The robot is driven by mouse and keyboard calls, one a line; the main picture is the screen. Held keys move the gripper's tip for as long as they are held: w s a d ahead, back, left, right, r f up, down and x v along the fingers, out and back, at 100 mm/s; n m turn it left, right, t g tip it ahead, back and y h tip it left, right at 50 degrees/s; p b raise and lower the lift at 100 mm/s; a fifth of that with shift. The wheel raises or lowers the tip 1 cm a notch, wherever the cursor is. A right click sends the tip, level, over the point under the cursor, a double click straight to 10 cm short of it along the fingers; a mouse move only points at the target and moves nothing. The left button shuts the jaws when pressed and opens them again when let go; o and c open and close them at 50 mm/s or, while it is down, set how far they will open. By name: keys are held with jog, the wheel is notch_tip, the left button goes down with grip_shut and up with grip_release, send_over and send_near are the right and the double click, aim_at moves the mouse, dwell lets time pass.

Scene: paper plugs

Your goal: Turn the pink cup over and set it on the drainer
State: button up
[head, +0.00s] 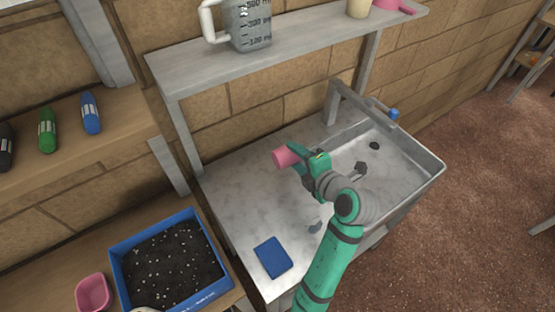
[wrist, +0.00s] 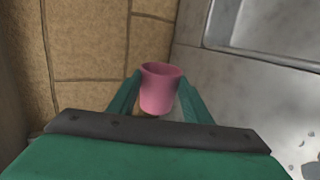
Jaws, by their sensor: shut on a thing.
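The pink cup (head: 285,156) is held in my gripper (head: 299,158) above the back left of the grey metal drainer (head: 245,200). In the head view the cup looks tipped on its side, with one end facing left. In the wrist view the cup (wrist: 159,92) sits between the two green fingers of my gripper (wrist: 158,100), and what looks like its open rim shows at the top. The fingers are shut on it. Whether the cup touches the drainer is hard to tell.
The sink basin (head: 385,160) with a tap (head: 362,103) lies to the right. A blue cloth or sponge (head: 273,257) lies on the drainer's front. A shelf (head: 300,42) with a measuring jug (head: 247,25) hangs above. A blue tray of soil (head: 117,262) and a pink pot (head: 93,292) stand left.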

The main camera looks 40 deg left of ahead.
jog(key=s+a+g, duration=0.1)
jog(key=s+a, duration=0.3)
jog(key=shift+n+y, duration=0.3)
jog(key=shift+f, duration=4)
